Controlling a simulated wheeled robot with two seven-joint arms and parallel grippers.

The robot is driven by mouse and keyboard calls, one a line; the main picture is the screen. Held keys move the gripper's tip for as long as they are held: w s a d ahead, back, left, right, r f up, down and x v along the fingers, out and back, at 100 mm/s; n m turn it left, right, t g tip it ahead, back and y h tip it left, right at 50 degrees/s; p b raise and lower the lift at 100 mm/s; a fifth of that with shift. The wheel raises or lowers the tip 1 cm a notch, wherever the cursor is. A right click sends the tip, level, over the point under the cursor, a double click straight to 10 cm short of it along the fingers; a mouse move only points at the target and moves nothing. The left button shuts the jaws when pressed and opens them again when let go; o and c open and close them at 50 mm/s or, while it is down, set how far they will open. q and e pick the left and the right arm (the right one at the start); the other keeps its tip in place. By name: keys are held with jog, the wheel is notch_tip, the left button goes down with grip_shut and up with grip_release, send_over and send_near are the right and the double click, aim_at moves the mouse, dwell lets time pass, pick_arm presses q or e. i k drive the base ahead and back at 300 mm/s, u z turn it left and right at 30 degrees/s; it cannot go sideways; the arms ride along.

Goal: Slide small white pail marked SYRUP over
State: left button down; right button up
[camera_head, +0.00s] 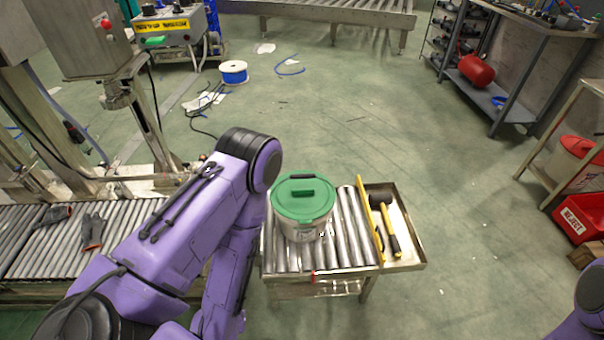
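A small white pail (304,231) with a green lid (303,199) stands upright on a short roller table (347,228). Faint dark marking shows on its side, too small to read. My purple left arm comes in from the left, bends at a dark joint just left of the pail and runs down out of the bottom of the picture. It covers the ground left of the pail, and I cannot tell whether it touches the pail. My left gripper is not in view. Only a piece of my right arm shows at the lower right corner, without its gripper.
A yellow strip (369,222) edges the rollers; beyond it a hammer (385,226) lies in a side tray (409,252). A longer roller conveyor (45,241) with gloves (92,231) is at left. A red bin (581,217) stands right. Open floor lies between.

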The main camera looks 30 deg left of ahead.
aim_at(292, 229)
jog(key=u, duration=0.7)
jog(key=i, duration=0.4)
jog(key=u, duration=0.05)
